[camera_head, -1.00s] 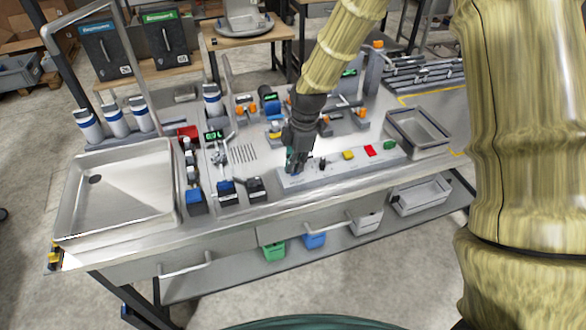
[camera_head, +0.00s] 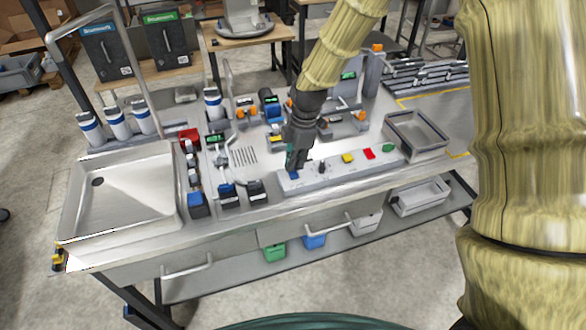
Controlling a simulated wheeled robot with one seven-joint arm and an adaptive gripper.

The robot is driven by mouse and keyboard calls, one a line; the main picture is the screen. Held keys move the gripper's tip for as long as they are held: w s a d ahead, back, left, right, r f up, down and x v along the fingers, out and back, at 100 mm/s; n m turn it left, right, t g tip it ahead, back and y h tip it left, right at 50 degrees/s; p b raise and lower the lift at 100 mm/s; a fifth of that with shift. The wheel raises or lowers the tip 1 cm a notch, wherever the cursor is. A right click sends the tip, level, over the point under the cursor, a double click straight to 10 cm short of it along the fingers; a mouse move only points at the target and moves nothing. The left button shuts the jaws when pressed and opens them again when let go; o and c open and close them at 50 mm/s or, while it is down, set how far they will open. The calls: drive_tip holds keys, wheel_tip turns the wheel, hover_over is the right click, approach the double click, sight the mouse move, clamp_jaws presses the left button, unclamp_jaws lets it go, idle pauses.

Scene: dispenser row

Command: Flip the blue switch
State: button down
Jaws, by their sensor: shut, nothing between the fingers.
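A long light-grey panel (camera_head: 330,171) lies near the front edge of the metal workbench, with a row of coloured switches. The blue switch (camera_head: 294,175) sits at the panel's left end. My gripper (camera_head: 292,166) is shut and empty, pointing down at the left end of the panel, right at the blue switch. Its fingertips partly cover the switch; I cannot tell whether they touch it or which way it is flipped. A black knob (camera_head: 321,167), a yellow switch (camera_head: 347,158), a red switch (camera_head: 369,154) and a green switch (camera_head: 388,148) follow to the right.
A sink basin (camera_head: 118,190) is at the left of the bench, and a small grey tray (camera_head: 417,131) is right of the panel. Dispensers with blue parts (camera_head: 228,193) stand left of the panel. Green and blue bins (camera_head: 274,249) sit on the lower shelf.

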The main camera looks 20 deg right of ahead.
sight(295, 175)
drive_tip(key=shift+r+p, duration=1.4)
drive_tip(key=shift+r, duration=0.75)
drive_tip(key=shift+f, duration=0.1)
